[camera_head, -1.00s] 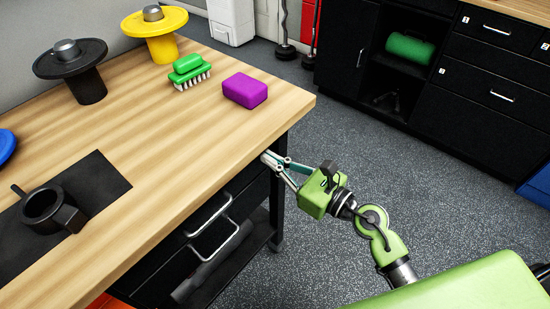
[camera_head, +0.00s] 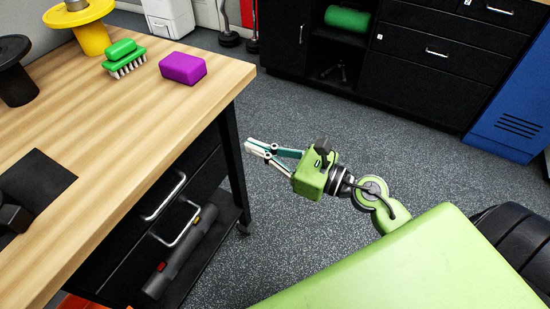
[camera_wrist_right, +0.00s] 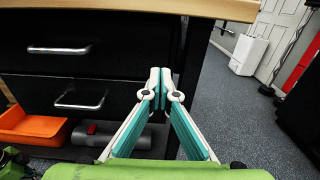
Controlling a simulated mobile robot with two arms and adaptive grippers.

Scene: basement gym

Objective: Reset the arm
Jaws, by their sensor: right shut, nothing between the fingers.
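My right gripper (camera_head: 252,146) is shut and empty in the head view. It hangs over the open floor just to the right of the workbench's front corner leg. In the right wrist view its fingertips (camera_wrist_right: 160,78) meet in front of the drawer unit and table leg, below the bench top's edge. My green right arm reaches in from the lower right. My left gripper is not in view.
The wooden workbench (camera_head: 100,190) carries a purple block (camera_head: 183,69), a green brush (camera_head: 124,60), a yellow spool (camera_head: 92,38) and a black spool (camera_head: 16,85). Drawers with metal handles (camera_head: 180,222) face the gripper. Grey floor (camera_head: 330,110) is clear up to black cabinets (camera_head: 420,75) and a blue locker (camera_head: 510,115).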

